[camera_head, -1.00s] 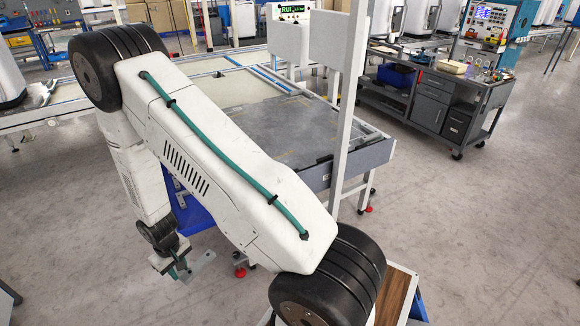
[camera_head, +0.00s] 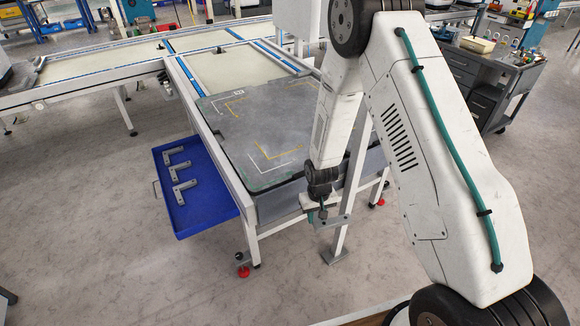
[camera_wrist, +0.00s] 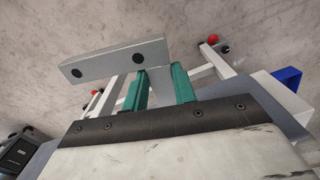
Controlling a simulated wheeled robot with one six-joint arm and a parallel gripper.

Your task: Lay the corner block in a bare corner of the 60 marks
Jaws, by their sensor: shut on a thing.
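My gripper (camera_head: 322,214) is shut on a grey corner block, which shows in the wrist view (camera_wrist: 122,61) as an L-shaped piece with two dark holes, between green fingers. In the head view the block (camera_head: 342,221) hangs in front of the table's near edge, not over its top. The dark table plate (camera_head: 225,130) bears white corner marks (camera_head: 262,166) and yellow corner marks (camera_head: 276,153). I see no block on the visible marks. A small white label (camera_head: 238,92) is too small to read. My arm hides the plate's right part.
A blue tray (camera_head: 205,217) on the table's left side holds three grey corner blocks (camera_head: 180,169). A white upright post stands behind my arm. A grey tool cart (camera_head: 490,75) stands at the back right. Floor is clear at the front left.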

